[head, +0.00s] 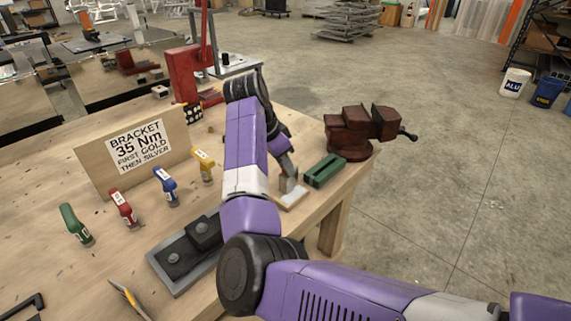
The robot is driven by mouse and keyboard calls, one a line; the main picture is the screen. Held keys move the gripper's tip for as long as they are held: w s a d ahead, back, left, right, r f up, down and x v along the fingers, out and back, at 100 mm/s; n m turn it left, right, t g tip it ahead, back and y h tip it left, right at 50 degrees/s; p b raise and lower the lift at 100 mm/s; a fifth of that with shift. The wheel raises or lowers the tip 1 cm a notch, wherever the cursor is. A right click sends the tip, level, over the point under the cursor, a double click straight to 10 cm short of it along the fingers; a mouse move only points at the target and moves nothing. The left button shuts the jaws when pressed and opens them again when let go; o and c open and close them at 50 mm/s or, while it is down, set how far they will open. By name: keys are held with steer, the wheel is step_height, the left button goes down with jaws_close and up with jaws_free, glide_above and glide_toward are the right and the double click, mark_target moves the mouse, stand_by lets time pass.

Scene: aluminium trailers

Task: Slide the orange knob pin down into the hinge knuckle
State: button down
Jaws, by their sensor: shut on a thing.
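My gripper (286,165) is at the right front part of the wooden bench, pointing down, partly hidden behind my own purple arm. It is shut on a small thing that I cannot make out. A small brownish block (291,186) stands right under the fingertips on a white-topped wooden base (290,200). I cannot tell whether the block is in the jaws or only below them. I do not make out an orange knob pin or a hinge knuckle. A dark plate with two round bolt heads (186,258) lies on the bench left of my arm.
A green slotted block (324,171) lies close right of my gripper, before a dark red vise (352,133) at the bench edge. A red press (186,75) stands behind.

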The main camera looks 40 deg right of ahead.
steer(key=shift+f, duration=0.1)
steer(key=c, duration=1.2)
jaws_free()
steer(key=shift+c, duration=0.2)
steer(key=b+v, duration=0.1)
steer(key=v, duration=1.1)
steer(key=shift+a, duration=0.1)
